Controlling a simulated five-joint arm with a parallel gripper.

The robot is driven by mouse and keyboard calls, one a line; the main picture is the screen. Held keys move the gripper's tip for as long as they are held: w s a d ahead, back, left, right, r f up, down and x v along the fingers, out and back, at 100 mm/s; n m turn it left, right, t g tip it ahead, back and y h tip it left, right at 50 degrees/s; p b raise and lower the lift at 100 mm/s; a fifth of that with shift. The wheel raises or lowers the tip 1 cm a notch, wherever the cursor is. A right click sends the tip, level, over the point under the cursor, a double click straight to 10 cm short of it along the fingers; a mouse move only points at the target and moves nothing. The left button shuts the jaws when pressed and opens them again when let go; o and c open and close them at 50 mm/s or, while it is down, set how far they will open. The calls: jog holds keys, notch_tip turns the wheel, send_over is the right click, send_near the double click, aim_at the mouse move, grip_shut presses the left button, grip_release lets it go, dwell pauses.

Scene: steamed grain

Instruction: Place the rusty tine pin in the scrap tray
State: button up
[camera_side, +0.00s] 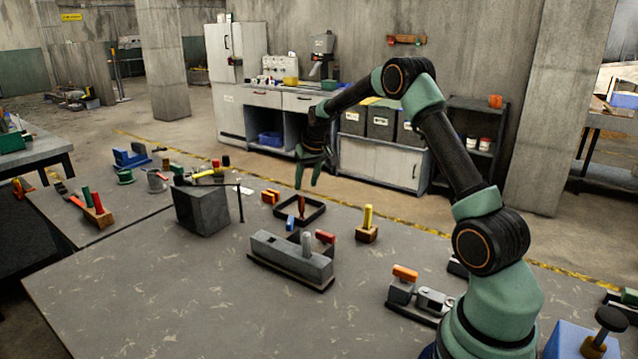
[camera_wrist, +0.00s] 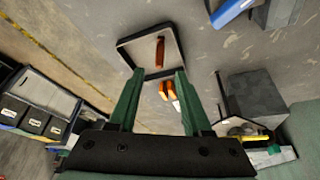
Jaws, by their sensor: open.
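The rusty tine pin (camera_side: 301,206) is a reddish-brown piece within the walls of the black-rimmed square scrap tray (camera_side: 319,213). In the wrist view the pin (camera_wrist: 160,51) lies within the outline of the tray (camera_wrist: 144,35), near its middle, touching no finger. I cannot tell whether it stands or lies. My gripper (camera_side: 307,183) is open and empty above the tray, green fingers pointing down. In the wrist view the gripper (camera_wrist: 157,73) has its fingers spread wide, with the pin beyond them.
Orange blocks (camera_side: 271,196) sit just left of the tray. A grey slotted block (camera_side: 290,260) with a grey peg stands in front. A yellow peg (camera_side: 368,215) in a wooden base is to the right; a large grey block (camera_side: 202,210) and thin black post (camera_side: 240,204) are left.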

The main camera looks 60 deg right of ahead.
jog(key=s+a+r+n+t, duration=0.1)
jog(key=s+a+r, duration=0.4)
jog(key=a+r, duration=0.3)
jog(key=s+a+r+n, duration=0.2)
jog(key=s+a+r, duration=0.35)
jog(key=a, duration=0.45)
jog(key=s+a+f+n+y, duration=0.1)
jog(key=s+a+n+y, duration=0.1)
jog(key=s+a, duration=0.7)
jog(key=s, duration=0.4)
jog(key=shift+a+t, duration=0.3)
jog(key=shift+t, duration=0.1)
jog(key=shift+o, duration=0.3)
